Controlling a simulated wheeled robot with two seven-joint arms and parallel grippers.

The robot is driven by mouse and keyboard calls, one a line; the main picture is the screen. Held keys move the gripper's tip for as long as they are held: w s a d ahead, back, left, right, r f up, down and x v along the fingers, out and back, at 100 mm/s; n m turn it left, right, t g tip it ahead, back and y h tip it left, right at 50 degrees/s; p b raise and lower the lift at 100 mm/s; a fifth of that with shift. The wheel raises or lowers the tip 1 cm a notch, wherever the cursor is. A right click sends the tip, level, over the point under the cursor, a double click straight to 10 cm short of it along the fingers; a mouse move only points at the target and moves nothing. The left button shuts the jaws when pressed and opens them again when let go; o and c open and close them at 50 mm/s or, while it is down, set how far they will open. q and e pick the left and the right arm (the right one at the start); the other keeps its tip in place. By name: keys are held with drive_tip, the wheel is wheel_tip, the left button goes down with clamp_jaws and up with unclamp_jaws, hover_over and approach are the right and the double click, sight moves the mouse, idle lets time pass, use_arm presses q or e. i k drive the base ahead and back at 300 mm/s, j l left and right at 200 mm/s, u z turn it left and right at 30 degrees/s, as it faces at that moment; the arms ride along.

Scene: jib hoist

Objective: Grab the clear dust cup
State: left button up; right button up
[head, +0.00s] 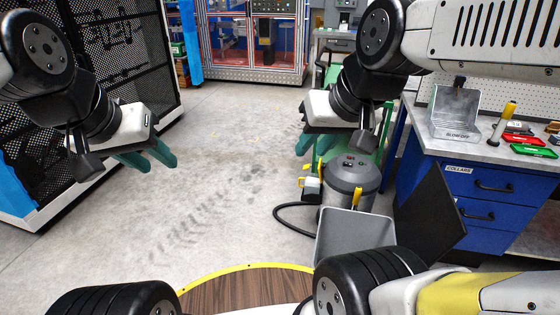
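No thing in view is plainly a clear dust cup. A grey canister vacuum (350,181) stands on the floor right of centre. A small pale cup-like part with yellow on it (311,186) sits at its left side; I cannot tell whether it is clear. My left gripper (158,161) hangs empty over the floor at left, its teal fingers apart. My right gripper (339,147) is empty, above and just behind the vacuum in the picture, its teal fingers seeming apart and partly hidden by the white gripper body.
A black hose (284,222) lies on the floor. A blue workbench (475,185) is at right, a black mesh cage (110,60) at left. The middle floor is clear.

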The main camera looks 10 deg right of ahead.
sight(313, 184)
drive_tip(key=i+j, duration=0.35)
drive_tip(key=i+j+z, duration=0.1)
drive_tip(key=i+j, duration=0.2)
drive_tip(key=j, duration=0.25)
drive_tip(key=i+j, duration=0.35)
drive_tip(key=j, duration=0.15)
drive_tip(key=i+z, duration=0.2)
drive_tip(key=i, duration=0.75)
drive_tip(key=i+l, duration=0.15)
drive_tip(key=l, duration=0.2)
drive_tip(key=i+l, duration=0.2)
drive_tip(key=l, duration=0.15)
drive_tip(key=i+l, duration=0.15)
drive_tip(key=l, duration=0.15)
